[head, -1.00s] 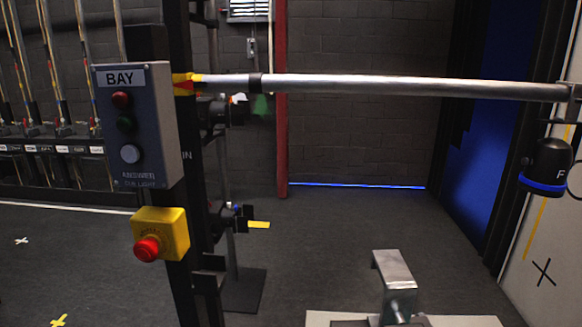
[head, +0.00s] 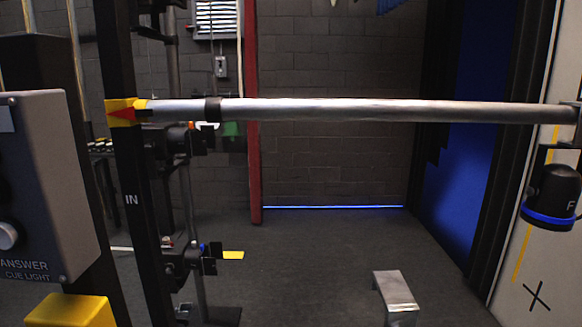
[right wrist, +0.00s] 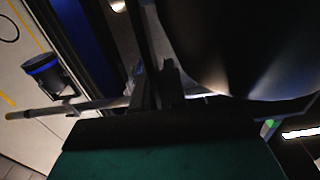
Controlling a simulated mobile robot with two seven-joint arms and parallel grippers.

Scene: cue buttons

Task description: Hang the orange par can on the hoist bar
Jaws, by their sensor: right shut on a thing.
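The hoist bar (head: 370,111) is a silver pipe running level across the head view; part of it shows in the right wrist view (right wrist: 90,106). A grey metal hook (head: 396,291) shows below the bar at the bottom edge, apart from it; its lower part is cut off. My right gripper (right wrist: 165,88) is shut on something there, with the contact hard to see. My left gripper is not in view.
A dark can with a blue band (head: 551,196) hangs at the bar's right end. The grey cue-light box (head: 45,185) and yellow box (head: 68,311) stand close at left, beside a black post (head: 128,190). The bar's middle is bare, with open floor behind.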

